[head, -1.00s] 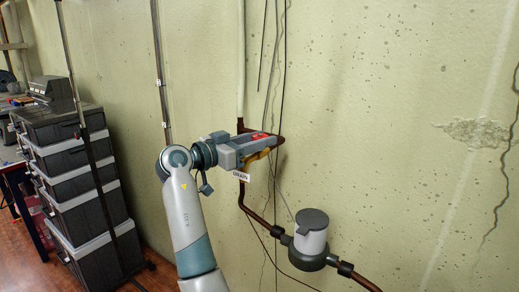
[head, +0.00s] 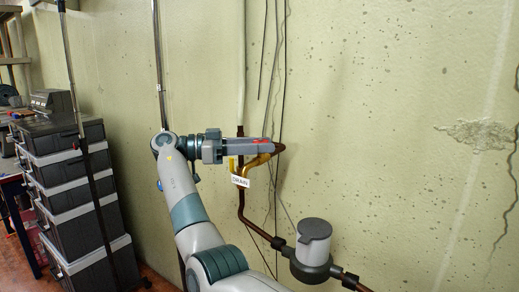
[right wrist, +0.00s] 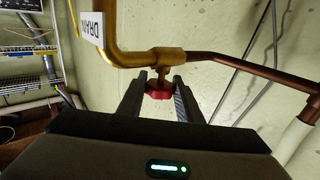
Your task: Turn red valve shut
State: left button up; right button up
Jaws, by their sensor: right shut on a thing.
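The red valve handle (right wrist: 159,94) sits on a short stem below the brass valve body (right wrist: 160,56) in the right wrist view. My right gripper (right wrist: 160,82) has one finger on each side of the handle and is shut on it. In the head view my right gripper (head: 262,145) reaches right along the wall, with brass pipe (head: 258,161) just below it. The handle is mostly hidden there by the gripper. A white tag reading DRAIN (head: 240,181) hangs by the brass pipe; it also shows in the wrist view (right wrist: 92,27). My left gripper is not in view.
A grey-capped canister (head: 314,243) sits on the dark pipe (head: 258,228) at lower right. Thin cables run down the wall (head: 390,100) beside the valve. Stacked grey bins (head: 75,190) stand at left. The wall right of the gripper is clear.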

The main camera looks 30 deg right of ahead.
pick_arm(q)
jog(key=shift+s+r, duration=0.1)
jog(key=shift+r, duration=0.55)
pick_arm(e)
jog(key=shift+m+g+y, duration=0.6)
jog(key=shift+g, duration=0.4)
jog(key=o, duration=1)
jog(key=shift+d, duration=0.1)
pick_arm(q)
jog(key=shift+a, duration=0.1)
pick_arm(e)
jog(key=shift+o, duration=0.2)
